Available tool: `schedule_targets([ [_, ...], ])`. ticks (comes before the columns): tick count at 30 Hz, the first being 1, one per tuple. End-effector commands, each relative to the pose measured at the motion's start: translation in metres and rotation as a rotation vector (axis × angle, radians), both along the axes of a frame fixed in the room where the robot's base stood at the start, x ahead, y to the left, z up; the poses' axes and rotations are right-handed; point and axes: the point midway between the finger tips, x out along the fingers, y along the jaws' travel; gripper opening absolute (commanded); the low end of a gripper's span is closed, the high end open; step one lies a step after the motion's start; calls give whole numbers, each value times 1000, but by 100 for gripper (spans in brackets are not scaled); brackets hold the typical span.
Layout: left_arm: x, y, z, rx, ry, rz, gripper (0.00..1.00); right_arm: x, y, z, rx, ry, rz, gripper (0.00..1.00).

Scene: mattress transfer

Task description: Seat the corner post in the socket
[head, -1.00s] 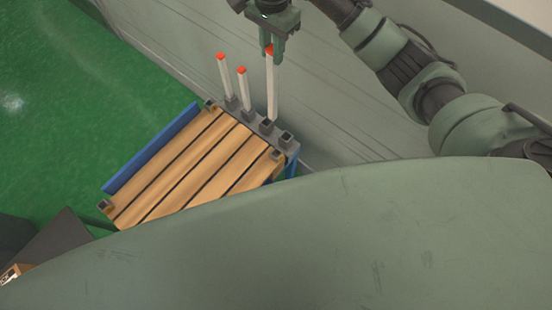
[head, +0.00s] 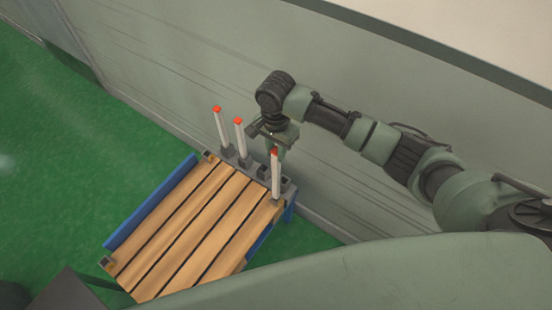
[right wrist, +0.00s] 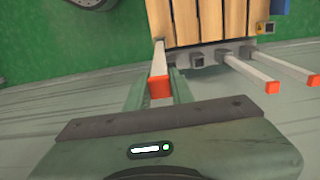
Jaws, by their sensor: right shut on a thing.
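My right gripper (head: 277,148) is shut on a white corner post (head: 276,178) with a red top, held near that top. In the right wrist view the post (right wrist: 159,65) stands between the two fingers, red end toward the camera. My left gripper is not in view.
Two more red-topped posts (head: 221,128) (head: 241,140) stand in a grey holder row (head: 287,186) along the bed's back edge, beside the wall. Open corner sockets show at the bed's far corner (head: 208,156) and left corner (head: 105,262). A blue rail (head: 150,204) runs along the left side.

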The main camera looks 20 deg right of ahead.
Motion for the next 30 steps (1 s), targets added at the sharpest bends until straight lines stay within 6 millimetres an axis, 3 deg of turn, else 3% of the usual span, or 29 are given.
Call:
schedule_targets([
  [11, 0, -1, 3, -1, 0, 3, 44, 0, 0, -43, 1, -1, 0, 0],
  [23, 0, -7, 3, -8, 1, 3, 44, 0, 0, -49, 1, -1, 0, 0],
  [24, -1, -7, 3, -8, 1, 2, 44, 0, 0, -49, 1, -1, 0, 31],
  [25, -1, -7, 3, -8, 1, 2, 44, 0, 0, -49, 1, -1, 0, 39],
  [26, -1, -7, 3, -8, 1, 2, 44, 0, 0, -49, 1, -1, 0, 44],
  [30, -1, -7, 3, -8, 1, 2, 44, 0, 0, -49, 1, -1, 0, 44],
])
